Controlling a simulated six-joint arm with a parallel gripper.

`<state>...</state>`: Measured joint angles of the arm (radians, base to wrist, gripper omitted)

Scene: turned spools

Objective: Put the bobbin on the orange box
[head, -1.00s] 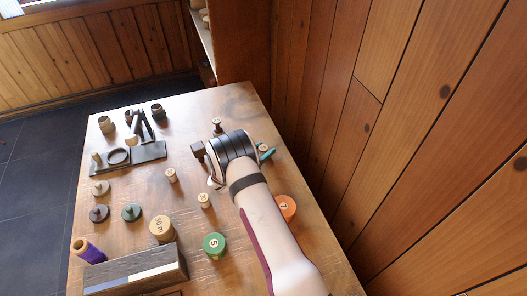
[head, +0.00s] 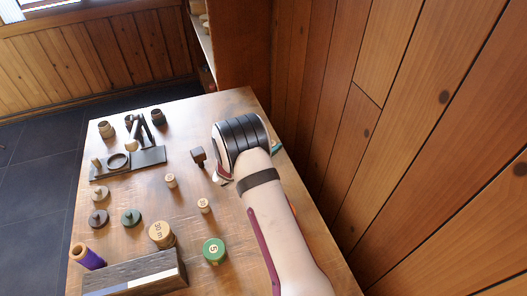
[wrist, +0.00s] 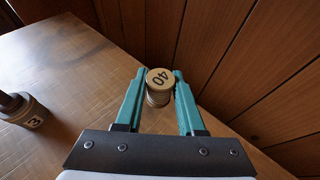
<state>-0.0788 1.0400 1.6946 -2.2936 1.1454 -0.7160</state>
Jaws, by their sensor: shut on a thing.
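The bobbin (wrist: 159,88) is a pale wooden ribbed spool with a round top marked 40. In the wrist view it sits between the teal fingertips of my gripper (wrist: 159,76), which is shut on it. In the head view my wrist covers the bobbin and most of my gripper; only a bit of teal finger (head: 277,147) shows at the right of the dark wrist.
A round green-topped box (head: 214,251), a pale box marked 30 m (head: 161,234) and small spools (head: 204,205) stand left of my arm. A dark-stemmed spool marked 3 (wrist: 24,112) shows in the wrist view. A plank wall (head: 400,130) bounds the table's right side.

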